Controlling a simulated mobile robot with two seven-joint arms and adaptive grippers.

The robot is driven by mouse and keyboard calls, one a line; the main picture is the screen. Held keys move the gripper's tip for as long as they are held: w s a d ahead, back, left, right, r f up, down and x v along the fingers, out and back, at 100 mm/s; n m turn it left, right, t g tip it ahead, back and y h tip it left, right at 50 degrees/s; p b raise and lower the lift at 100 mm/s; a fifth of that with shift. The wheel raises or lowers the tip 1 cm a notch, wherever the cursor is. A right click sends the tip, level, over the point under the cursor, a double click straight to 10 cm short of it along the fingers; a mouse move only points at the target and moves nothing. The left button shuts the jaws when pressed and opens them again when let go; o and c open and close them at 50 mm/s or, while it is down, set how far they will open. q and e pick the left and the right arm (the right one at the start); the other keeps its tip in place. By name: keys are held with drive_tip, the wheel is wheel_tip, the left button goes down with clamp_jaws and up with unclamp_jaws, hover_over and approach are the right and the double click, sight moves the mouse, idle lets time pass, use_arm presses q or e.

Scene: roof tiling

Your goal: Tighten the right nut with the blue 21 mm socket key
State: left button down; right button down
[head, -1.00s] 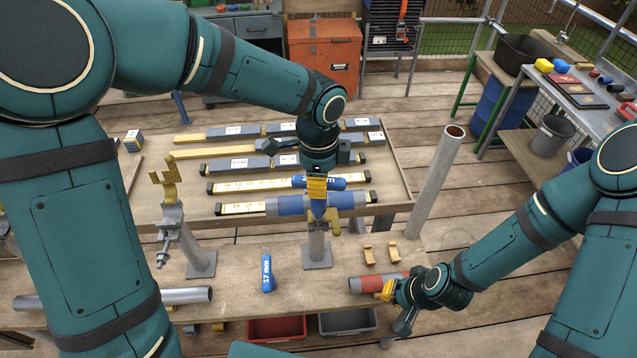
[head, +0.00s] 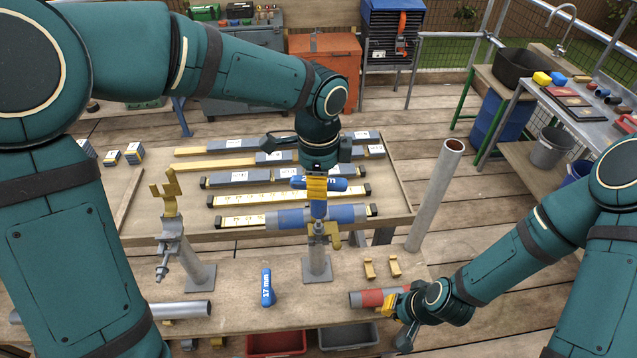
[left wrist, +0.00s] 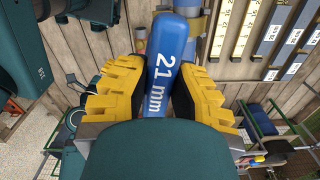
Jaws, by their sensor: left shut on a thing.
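My left gripper (head: 317,187) is shut on the blue 21 mm socket key (head: 338,184), above the right stand. In the left wrist view the key (left wrist: 172,70) sits between the yellow fingers with its "21 mm" label showing. The key's shaft points down toward the right clamp (head: 318,238), which holds a blue and grey tube (head: 346,213). The right nut is hidden or too small to make out, so I cannot tell whether the key touches it. My right gripper (head: 391,302) is at the end of a red and grey tube (head: 368,298); its closure is unclear.
A blue 17 mm key (head: 267,287) stands on the front bench (head: 235,275). The left stand (head: 170,232) has a raised yellow clamp piece.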

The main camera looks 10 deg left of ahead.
sight(318, 202)
use_arm(q)
drive_tip(key=shift+r+n, duration=0.4)
drive_tip(key=shift+r, duration=0.25)
drive_tip(key=shift+f, duration=0.75)
drive_tip(key=shift+f+b, duration=2.5)
drive_tip(key=shift+f, duration=0.45)
drive_tip(key=shift+r+m+p, duration=0.15)
drive_tip(key=shift+m+p, duration=0.15)
drive_tip(key=shift+m, duration=0.3)
drive_tip(key=m+p, duration=0.1)
drive_tip(key=m, duration=0.3)
drive_tip(key=shift+m, duration=0.3)
drive_tip(key=shift+m+p, duration=1.8)
drive_tip(key=shift+m, duration=0.4)
drive_tip(key=m, duration=0.3)
drive_tip(key=shift+m, duration=0.4)
